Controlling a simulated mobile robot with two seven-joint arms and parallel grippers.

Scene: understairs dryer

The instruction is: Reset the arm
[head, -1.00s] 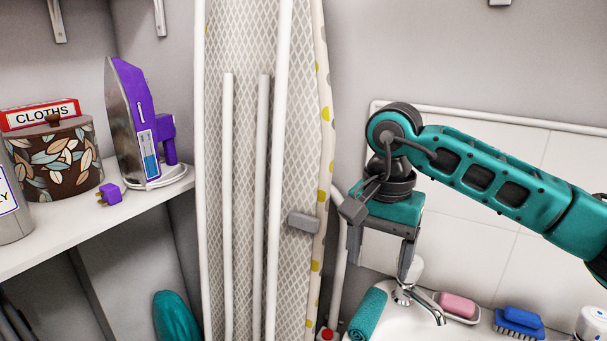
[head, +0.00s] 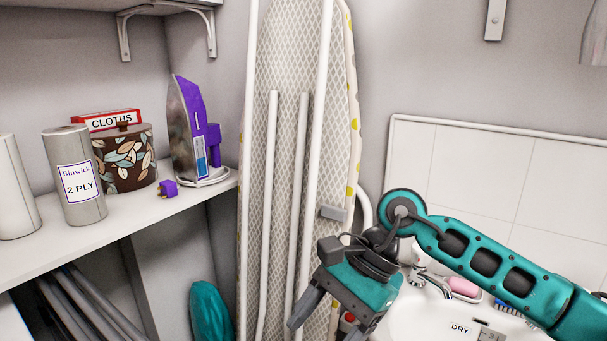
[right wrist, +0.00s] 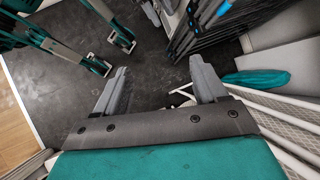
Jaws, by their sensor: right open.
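My right arm comes in from the right in the head view. Its gripper (head: 328,322) points down and to the left, in front of the folded ironing board's lower part and left of the sink. In the right wrist view the two fingers of the right gripper (right wrist: 160,82) stand wide apart with nothing between them. Dark floor (right wrist: 155,60) shows beyond them. My left gripper does not show in the head view.
The ironing board (head: 290,60) leans upright against the wall. The shelf (head: 120,232) at left holds a purple iron (head: 200,125), a leaf-patterned pot (head: 128,160) and paper rolls (head: 78,190). The sink (head: 410,318) stands at lower right. A teal object (head: 210,312) is below the shelf.

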